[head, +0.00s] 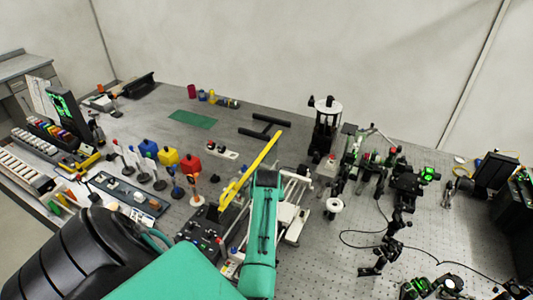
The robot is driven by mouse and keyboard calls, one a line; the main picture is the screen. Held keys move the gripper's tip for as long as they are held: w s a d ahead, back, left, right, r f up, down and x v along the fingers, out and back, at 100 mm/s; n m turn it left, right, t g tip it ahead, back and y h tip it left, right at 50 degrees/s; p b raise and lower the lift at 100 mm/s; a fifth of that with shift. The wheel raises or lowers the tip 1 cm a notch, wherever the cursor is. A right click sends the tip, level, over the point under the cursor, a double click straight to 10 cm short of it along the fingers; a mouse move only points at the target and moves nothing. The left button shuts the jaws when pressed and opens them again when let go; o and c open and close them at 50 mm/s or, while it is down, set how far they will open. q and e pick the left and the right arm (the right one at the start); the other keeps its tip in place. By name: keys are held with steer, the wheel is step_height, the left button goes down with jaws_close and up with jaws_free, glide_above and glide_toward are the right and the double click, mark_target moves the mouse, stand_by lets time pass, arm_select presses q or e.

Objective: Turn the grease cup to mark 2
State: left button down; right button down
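I cannot pick out the grease cup or its marks for certain at this size. A small white round-topped piece (334,206) stands on the bench right of the centre. A black stand with a white round top (328,106) stands farther back. A teal arm link of mine reaches up from the bottom centre and covers part of the white-railed apparatus (291,207). I see no gripper fingers of either hand, so I cannot tell what they hold.
A yellow bar (249,170) slants beside my arm. Several coloured blocks on stands (168,158) are to the left. Optical mounts (404,182) and a black cable (362,233) crowd the right.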

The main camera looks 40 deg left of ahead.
arm_select(q)
steer(key=shift+a, duration=0.1)
stand_by(0.3)
steer(key=c, duration=1.4)
jaws_free()
steer(key=shift+o, duration=0.3)
steer(key=b+v, duration=0.4)
steer(key=v, duration=1)
steer(key=shift+a, duration=0.1)
